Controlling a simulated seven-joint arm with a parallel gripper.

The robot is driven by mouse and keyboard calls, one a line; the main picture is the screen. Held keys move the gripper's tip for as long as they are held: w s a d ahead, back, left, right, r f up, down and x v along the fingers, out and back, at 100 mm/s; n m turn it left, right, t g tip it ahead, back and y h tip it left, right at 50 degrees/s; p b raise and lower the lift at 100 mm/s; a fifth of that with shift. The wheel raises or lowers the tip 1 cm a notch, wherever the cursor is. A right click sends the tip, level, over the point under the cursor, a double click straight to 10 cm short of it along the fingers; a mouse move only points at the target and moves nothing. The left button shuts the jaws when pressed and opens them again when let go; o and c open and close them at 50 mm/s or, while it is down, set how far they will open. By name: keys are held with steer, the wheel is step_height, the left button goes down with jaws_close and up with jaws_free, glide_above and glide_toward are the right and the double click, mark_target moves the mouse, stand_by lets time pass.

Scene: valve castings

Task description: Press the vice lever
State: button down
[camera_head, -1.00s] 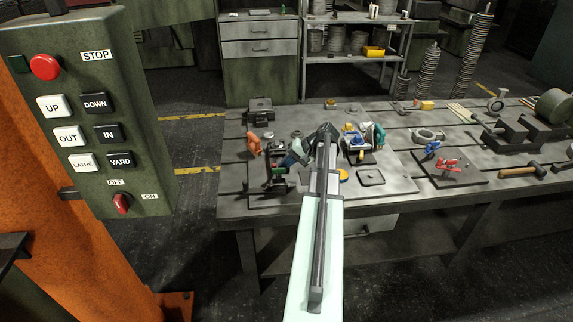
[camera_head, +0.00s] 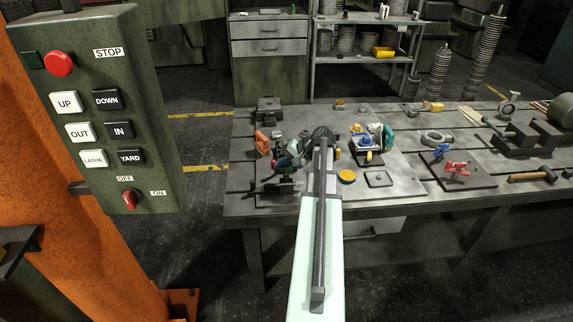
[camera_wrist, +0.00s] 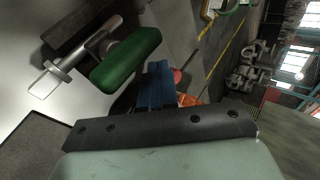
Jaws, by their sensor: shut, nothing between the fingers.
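A green block-shaped handle (camera_wrist: 126,58) on a bare metal rod stands out large at the upper left of the wrist view. It looks like the vice lever. In the head view a small green part (camera_head: 286,169) shows at the left of the workbench, just below my gripper (camera_head: 282,160), on a dark fixture partly hidden by my wrist. In the wrist view my blue fingers (camera_wrist: 157,88) are shut and empty, just right of the green handle. I cannot tell whether they touch it.
The workbench (camera_head: 240,190) carries an orange tool (camera_head: 262,143), a yellow round piece (camera_head: 347,176), a flat dark plate (camera_head: 378,179) and a red clamp (camera_head: 457,168). A dark block (camera_head: 268,110) stands at the back left. A button panel (camera_head: 120,190) is at the left.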

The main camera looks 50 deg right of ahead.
mark_target(273, 162)
steer(key=shift+w+a, duration=0.2)
steer(key=shift+w, duration=0.75)
steer(key=shift+w+a+m+t+h, duration=0.3)
steer(key=shift+w+m+h, duration=0.15)
steer(key=shift+m, duration=0.25)
steer(key=shift+w+d, duration=0.25)
steer(key=shift+w, duration=0.3)
steer(key=shift+w+a+m+h, duration=0.1)
steer(key=shift+w+m+h, duration=0.3)
steer(key=shift+m+h, duration=0.3)
steer(key=shift+w+d, duration=0.25)
steer(key=shift+w, duration=0.35)
steer(key=v, duration=1.3)
steer(key=shift+s+r, duration=0.15)
steer(key=shift+s, duration=0.25)
